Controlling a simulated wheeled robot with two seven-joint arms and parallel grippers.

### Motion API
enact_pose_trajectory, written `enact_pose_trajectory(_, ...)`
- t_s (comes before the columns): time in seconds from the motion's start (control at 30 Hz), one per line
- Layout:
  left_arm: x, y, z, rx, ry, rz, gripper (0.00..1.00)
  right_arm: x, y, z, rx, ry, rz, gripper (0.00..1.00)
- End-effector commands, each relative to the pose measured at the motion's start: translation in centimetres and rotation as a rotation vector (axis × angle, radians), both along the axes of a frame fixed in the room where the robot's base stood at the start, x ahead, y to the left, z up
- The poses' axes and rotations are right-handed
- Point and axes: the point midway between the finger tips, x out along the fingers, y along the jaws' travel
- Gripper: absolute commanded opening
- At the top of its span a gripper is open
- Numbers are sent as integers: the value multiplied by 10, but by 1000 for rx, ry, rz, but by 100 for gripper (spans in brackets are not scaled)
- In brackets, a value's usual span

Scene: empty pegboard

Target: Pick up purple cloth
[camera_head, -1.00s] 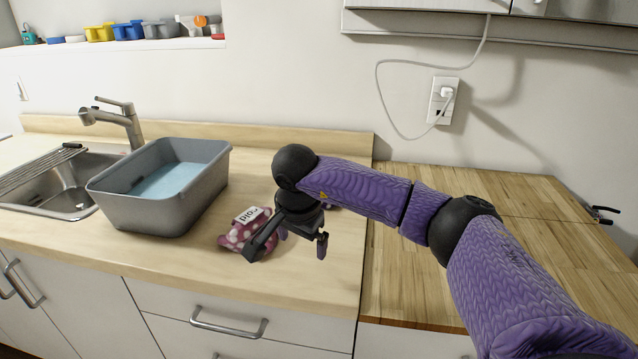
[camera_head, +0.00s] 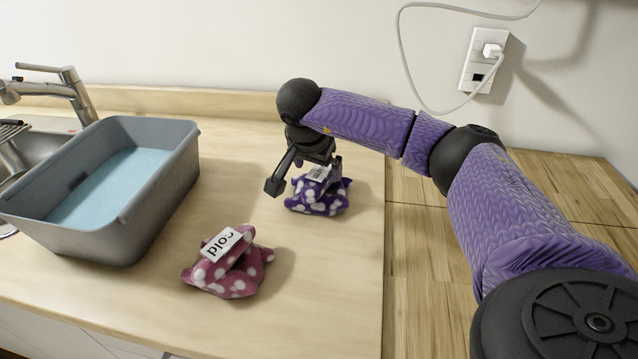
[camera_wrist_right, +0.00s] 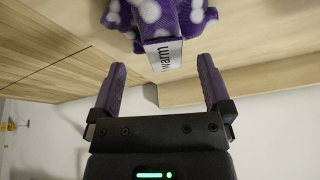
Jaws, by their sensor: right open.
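The purple cloth (camera_head: 318,198) with white dots lies crumpled on the pale counter, a white label on it. In the right wrist view the cloth (camera_wrist_right: 183,18) is at the top, with its label reading "warm". My right gripper (camera_head: 306,178) is open at the cloth's upper left in the head view, hiding part of it. In the right wrist view its two fingers (camera_wrist_right: 162,75) are spread and nothing is between them; the cloth is beyond the tips. My left gripper is not in view.
A pink dotted cloth (camera_head: 236,274) labelled "cold" lies nearer the front edge. A grey basin (camera_head: 128,240) with a blue inside stands at left beside the sink and faucet (camera_head: 70,88). A wooden counter (camera_head: 425,300) adjoins at right; an outlet with a cord (camera_head: 484,60) is on the wall.

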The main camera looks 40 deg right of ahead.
Motion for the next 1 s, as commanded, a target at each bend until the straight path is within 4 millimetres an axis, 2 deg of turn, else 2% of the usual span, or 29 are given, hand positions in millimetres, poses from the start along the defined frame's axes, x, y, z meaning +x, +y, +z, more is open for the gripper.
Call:
enact_pose_trajectory(0.1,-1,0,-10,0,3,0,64,5,-9,-25,-1,4,-3,100)
enact_pose_trajectory(0.23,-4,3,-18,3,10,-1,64,10,-18,-45,1,4,-2,100)
enact_pose_trajectory(0.5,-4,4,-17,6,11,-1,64,12,-21,-49,0,1,0,100)
enact_pose_trajectory(0.57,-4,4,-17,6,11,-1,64,12,-21,-49,0,1,0,89)
enact_pose_trajectory(0.9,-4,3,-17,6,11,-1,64,12,-21,-49,0,1,-1,17)
enact_pose_trajectory(0.97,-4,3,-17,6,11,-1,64,12,-21,-49,0,1,-1,5)
enact_pose_trajectory(1.0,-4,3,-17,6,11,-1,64,12,-21,-48,0,1,-1,3)
